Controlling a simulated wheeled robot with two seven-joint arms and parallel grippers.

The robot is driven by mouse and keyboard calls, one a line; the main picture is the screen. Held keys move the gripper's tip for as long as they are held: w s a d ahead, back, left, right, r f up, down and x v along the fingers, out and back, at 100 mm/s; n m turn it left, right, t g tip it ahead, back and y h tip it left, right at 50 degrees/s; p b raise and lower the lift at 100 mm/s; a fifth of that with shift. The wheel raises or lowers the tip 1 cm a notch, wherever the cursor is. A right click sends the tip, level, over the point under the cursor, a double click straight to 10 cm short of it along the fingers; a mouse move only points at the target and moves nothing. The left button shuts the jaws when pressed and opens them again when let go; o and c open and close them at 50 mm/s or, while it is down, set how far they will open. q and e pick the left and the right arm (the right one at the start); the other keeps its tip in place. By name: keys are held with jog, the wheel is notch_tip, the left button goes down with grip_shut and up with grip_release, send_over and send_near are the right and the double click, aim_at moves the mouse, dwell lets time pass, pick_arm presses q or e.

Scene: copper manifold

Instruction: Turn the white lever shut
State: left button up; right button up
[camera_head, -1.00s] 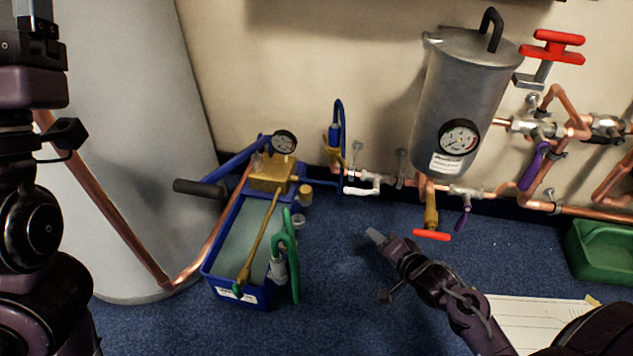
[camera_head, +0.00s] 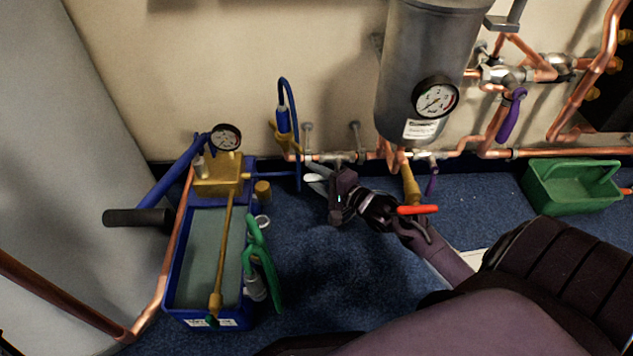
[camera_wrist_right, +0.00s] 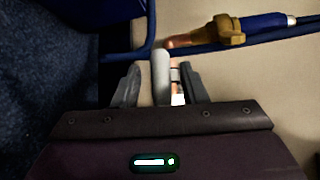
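The white lever (camera_head: 314,178) is on the copper pipe low on the wall, left of the grey tank; most of it is hidden behind my right gripper in the head view. In the right wrist view the white lever (camera_wrist_right: 160,75) stands between the two grey fingers of my right gripper (camera_wrist_right: 160,84). The fingers are apart, with a gap visible on each side of the lever, so the gripper is open around it and not clamped. The right gripper (camera_head: 320,178) reaches the lever from the right. My left gripper is not in view.
A green crate (camera_head: 570,200) sits at right.

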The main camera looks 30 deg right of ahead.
jog(key=shift+w, duration=0.15)
grip_shut()
jog(key=shift+r, duration=0.1)
